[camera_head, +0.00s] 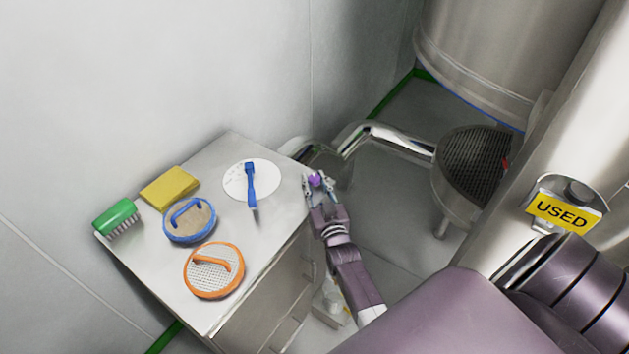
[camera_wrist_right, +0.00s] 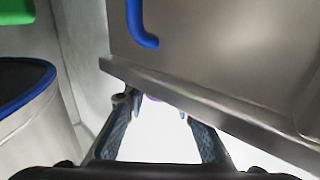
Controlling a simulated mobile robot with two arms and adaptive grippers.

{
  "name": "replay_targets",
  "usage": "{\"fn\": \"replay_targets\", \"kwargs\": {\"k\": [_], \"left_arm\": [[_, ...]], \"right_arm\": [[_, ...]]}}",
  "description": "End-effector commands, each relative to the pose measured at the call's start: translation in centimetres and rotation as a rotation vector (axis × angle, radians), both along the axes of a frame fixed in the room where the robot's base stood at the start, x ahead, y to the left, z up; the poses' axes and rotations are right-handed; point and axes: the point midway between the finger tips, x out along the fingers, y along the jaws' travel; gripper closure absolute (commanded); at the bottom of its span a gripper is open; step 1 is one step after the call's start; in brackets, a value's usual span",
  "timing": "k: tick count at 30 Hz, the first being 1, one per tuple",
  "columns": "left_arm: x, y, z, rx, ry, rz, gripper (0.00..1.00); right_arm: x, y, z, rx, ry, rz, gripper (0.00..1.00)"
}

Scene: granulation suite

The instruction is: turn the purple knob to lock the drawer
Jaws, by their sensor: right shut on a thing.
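The purple knob (camera_head: 315,180) shows as a small purple shape at the far right corner of the steel drawer cabinet (camera_head: 150,275). My right gripper (camera_head: 317,184) reaches up to it from below and is shut on it, one finger on each side. In the right wrist view my two fingers (camera_wrist_right: 163,108) frame a bright gap, and only a sliver of the purple knob (camera_wrist_right: 152,98) shows beside the left fingertip. The knob's turn angle cannot be seen. The drawer fronts (camera_head: 275,300) show at a steep angle. My left gripper is not in view.
On the cabinet top are a green brush (camera_head: 116,215), a yellow sponge (camera_head: 169,187), blue-rimmed (camera_head: 190,221) and orange-rimmed (camera_head: 213,270) sieves, and a blue tool (camera_head: 250,185) on a white disc. Steel piping (camera_head: 385,140) and a yellow USED sign (camera_head: 562,212) are to the right.

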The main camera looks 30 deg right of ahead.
Motion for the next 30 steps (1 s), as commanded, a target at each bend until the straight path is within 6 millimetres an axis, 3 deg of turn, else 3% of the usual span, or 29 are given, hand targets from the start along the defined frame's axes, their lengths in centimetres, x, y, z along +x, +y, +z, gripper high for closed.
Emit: {"fn": "replay_targets", "kwargs": {"k": [20, 21, 26, 30], "left_arm": [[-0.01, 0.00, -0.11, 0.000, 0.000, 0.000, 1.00], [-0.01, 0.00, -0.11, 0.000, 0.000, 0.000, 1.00], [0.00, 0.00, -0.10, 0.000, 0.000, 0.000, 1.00], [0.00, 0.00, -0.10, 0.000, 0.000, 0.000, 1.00]], "right_arm": [[0.02, -0.01, 0.04, -0.003, -0.001, -0.059, 1.00], [0.02, -0.01, 0.05, -0.003, -0.001, -0.059, 0.74], [0.03, -0.01, 0.07, -0.003, -0.001, -0.059, 0.57], [0.03, -0.01, 0.06, -0.002, -0.002, -0.058, 0.57]]}}
